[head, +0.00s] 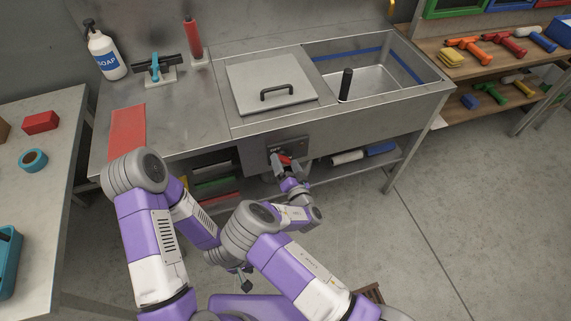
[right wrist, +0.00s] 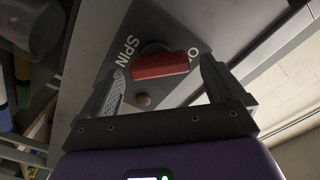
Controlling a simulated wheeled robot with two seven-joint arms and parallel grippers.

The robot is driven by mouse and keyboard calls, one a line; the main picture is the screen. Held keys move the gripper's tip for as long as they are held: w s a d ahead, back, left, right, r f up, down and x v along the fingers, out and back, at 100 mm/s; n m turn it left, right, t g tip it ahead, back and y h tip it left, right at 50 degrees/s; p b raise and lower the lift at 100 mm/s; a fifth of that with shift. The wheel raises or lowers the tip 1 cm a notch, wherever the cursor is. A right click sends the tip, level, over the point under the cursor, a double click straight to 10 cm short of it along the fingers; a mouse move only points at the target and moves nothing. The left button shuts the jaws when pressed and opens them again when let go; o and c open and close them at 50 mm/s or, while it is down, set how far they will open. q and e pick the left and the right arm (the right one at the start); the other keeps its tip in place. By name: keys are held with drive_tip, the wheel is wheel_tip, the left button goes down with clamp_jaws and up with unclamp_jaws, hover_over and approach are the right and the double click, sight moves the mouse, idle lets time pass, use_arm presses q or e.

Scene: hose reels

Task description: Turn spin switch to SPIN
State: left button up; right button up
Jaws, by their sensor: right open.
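The spin switch is a red bar handle on a dark round base (right wrist: 160,66), on a grey panel under the sink counter's front edge. It also shows small in the head view (head: 285,158). The panel reads SPIN at one side and a partly hidden word starting with O at the other. I cannot tell which label the handle points to. My right gripper (right wrist: 168,92) is open, its fingers spread on either side of the red handle, with visible gaps. It also shows in the head view (head: 289,168). A small dark part low in the head view may be my left gripper (head: 245,284).
Above stand a lidded basin (head: 265,75) and an open basin (head: 425,78). A lower shelf (head: 225,207) holds coloured items beneath. A side table (head: 45,205) is at the left; floor is clear at the right.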

drive_tip(key=shift+w+a, duration=0.15)
drive_tip(key=shift+w, duration=0.25)
drive_tip(key=c, duration=1)
drive_tip(key=shift+c, duration=0.2)
drive_tip(key=shift+n+b, duration=0.3)
drive_tip(key=shift+n, duration=0.4)
drive_tip(key=n+b, duration=0.1)
drive_tip(key=n, duration=0.2)
drive_tip(key=shift+a, duration=0.1)
drive_tip(key=shift+a+n+b, duration=0.1)
drive_tip(key=shift+n+b, duration=0.85)
drive_tip(key=shift+n, duration=1.15)
